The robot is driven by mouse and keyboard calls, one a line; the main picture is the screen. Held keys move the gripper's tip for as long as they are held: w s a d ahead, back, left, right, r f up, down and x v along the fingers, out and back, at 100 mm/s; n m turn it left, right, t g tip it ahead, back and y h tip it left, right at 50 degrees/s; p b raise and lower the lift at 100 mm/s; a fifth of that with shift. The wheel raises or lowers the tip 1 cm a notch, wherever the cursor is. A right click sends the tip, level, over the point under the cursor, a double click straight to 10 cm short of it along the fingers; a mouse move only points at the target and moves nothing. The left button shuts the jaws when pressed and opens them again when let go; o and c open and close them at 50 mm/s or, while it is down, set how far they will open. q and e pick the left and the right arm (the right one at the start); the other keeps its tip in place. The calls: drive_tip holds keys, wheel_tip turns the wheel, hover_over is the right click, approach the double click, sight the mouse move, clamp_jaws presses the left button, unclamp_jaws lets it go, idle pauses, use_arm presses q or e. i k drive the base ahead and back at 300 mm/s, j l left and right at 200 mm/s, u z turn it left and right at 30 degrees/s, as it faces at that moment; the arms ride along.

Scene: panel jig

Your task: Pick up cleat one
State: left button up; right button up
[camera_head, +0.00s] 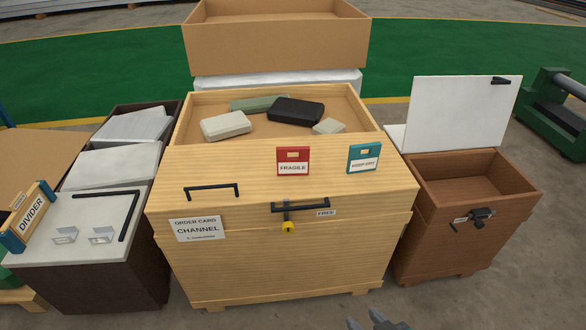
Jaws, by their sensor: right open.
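Two small silvery angled pieces, which look like cleats, lie on the light grey top of the dark cabinet at the left. One cleat (65,235) is farther left and the other cleat (102,236) is just right of it. No marking tells which is cleat one. The tips of my right gripper (377,321) show at the bottom edge, right of centre. It is open, low in front of the wooden chest and far from both cleats. Most of it is cut off by the frame. My left gripper is out of view.
A black L-shaped bar (128,213) lies beside the cleats, and a divider box (28,218) stands left of them. The wooden chest (290,250) fills the middle, with red and teal tags on top. A brown open-lidded box (450,225) stands right.

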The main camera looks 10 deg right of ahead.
sight(68, 233)
drive_tip(key=u, duration=1.45)
drive_tip(key=i+j+z, duration=0.2)
drive_tip(key=i+j, duration=0.15)
drive_tip(key=i, duration=0.15)
drive_tip(key=i+j+z, duration=0.15)
drive_tip(key=i+j, duration=0.25)
drive_tip(key=i+j+z, duration=0.2)
drive_tip(key=i+j, duration=0.3)
drive_tip(key=i+j+z, duration=0.2)
drive_tip(key=i+j, duration=0.2)
drive_tip(key=j, duration=0.15)
drive_tip(key=i+j+z, duration=0.15)
drive_tip(key=i+j, duration=0.2)
drive_tip(key=j, duration=0.25)
